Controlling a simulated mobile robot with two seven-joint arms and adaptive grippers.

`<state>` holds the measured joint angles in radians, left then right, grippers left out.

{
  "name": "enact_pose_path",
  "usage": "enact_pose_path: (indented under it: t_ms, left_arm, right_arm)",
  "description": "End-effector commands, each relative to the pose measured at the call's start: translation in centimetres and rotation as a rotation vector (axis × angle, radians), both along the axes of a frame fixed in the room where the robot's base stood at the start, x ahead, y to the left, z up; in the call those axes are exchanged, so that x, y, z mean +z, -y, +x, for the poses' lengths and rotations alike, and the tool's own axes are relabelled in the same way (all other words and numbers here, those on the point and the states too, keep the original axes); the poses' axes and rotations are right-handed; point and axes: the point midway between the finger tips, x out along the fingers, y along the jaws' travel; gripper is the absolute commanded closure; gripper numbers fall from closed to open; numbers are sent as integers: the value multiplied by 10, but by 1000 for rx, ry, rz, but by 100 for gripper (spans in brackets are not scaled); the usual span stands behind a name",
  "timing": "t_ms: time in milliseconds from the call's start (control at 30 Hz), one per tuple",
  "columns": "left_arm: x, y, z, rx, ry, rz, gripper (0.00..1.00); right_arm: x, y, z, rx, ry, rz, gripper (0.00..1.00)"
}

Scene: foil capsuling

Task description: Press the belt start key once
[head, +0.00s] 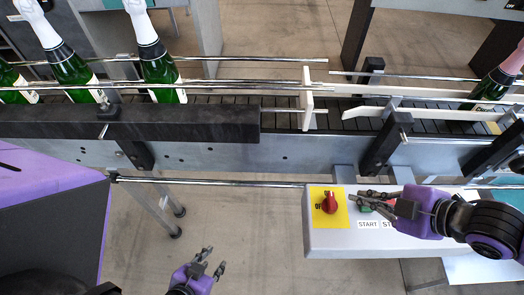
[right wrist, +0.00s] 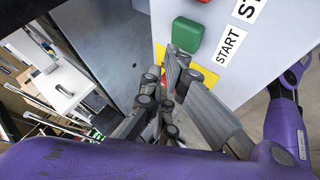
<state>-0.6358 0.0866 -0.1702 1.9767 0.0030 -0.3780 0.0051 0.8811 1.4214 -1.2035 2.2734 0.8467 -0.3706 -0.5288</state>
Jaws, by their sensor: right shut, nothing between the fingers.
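The control box (head: 330,243) is pale and fixed to the front of the conveyor. The green start key (right wrist: 187,34) shows with its START label (right wrist: 230,44) in the right wrist view. In the head view my right gripper (head: 354,197) partly covers the green key (head: 366,208), above the START label (head: 368,225). The right gripper is shut and empty, its tips between the key and the red knob. In the right wrist view its fingertips (right wrist: 178,62) appear beside the key; contact is not visible. My left gripper (head: 212,262) is open and empty, low in the head view.
A red rotary knob (head: 330,203) on a yellow plate (head: 341,221) sits left of the key. Another label is partly hidden right of START. Green bottles (head: 160,66) stand on the belt (head: 225,99) behind rails. Open floor (head: 250,225) lies left of the box.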

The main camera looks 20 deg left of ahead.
Motion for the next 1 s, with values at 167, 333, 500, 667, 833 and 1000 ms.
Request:
enact_pose_path:
  t_ms: [167,333,500,667,833,1000]
  left_arm:
    - [1,3,4,7,6,-6,69]
    - [-1,3,2,6,2,-7,69]
    - [-2,2,1,5,-1,-5,69]
    - [-3,2,0,2,-3,-4,69]
    - [-3,1,0,0,-3,-2,69]
    - [-3,1,0,-3,-3,-2,69]
  right_arm:
    - [1,0,0,-1,1,0,100]
    - [0,0,0,0,0,0,100]
    - [0,0,0,0,0,0,100]
    - [1,0,0,0,0,0,100]
    - [1,0,0,0,0,0,100]
    - [1,0,0,0,0,0,100]
